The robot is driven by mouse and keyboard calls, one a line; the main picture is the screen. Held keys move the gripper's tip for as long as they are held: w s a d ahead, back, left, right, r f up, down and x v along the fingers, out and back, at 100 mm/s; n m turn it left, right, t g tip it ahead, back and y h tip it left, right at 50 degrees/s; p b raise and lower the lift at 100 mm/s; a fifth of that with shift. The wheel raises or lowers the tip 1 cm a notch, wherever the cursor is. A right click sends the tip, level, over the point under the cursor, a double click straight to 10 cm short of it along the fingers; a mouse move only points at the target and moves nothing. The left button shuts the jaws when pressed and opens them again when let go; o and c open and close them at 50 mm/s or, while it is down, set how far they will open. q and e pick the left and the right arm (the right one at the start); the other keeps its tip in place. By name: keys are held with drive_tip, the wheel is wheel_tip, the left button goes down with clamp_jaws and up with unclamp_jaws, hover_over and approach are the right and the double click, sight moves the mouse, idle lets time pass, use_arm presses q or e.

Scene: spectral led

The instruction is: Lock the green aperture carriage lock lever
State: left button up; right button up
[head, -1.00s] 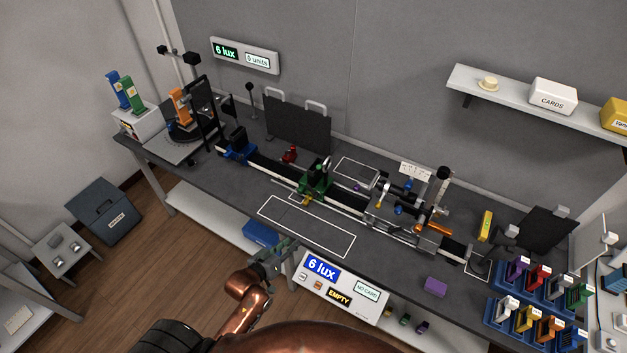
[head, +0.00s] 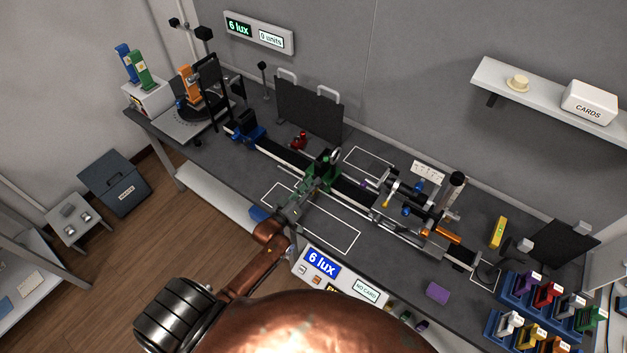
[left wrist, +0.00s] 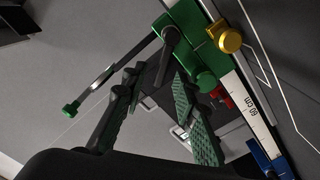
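The green aperture carriage (head: 322,166) sits on the black rail near the middle of the bench. In the left wrist view its green body (left wrist: 190,30) is at the top, with a brass knob (left wrist: 229,40). A thin grey lever (left wrist: 105,78) with a green tip runs down-left from a dark pivot on the carriage. My left gripper (head: 300,206) is just in front of the carriage. In the left wrist view my left gripper (left wrist: 155,100) is open, its green-padded fingers apart and nothing seen between them. The lever passes close by the left finger; contact cannot be told. My right gripper is not in view.
A scale strip (left wrist: 250,110) runs along the rail. A red part (head: 299,141) and a blue carriage (head: 246,132) stand left of the green carriage. Optics with an orange cylinder (head: 442,234) crowd the right. The white-outlined bench area (head: 335,232) in front is clear.

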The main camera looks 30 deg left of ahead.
use_arm(q)
drive_tip(key=shift+w, duration=0.95)
drive_tip(key=shift+c, duration=0.3)
clamp_jaws()
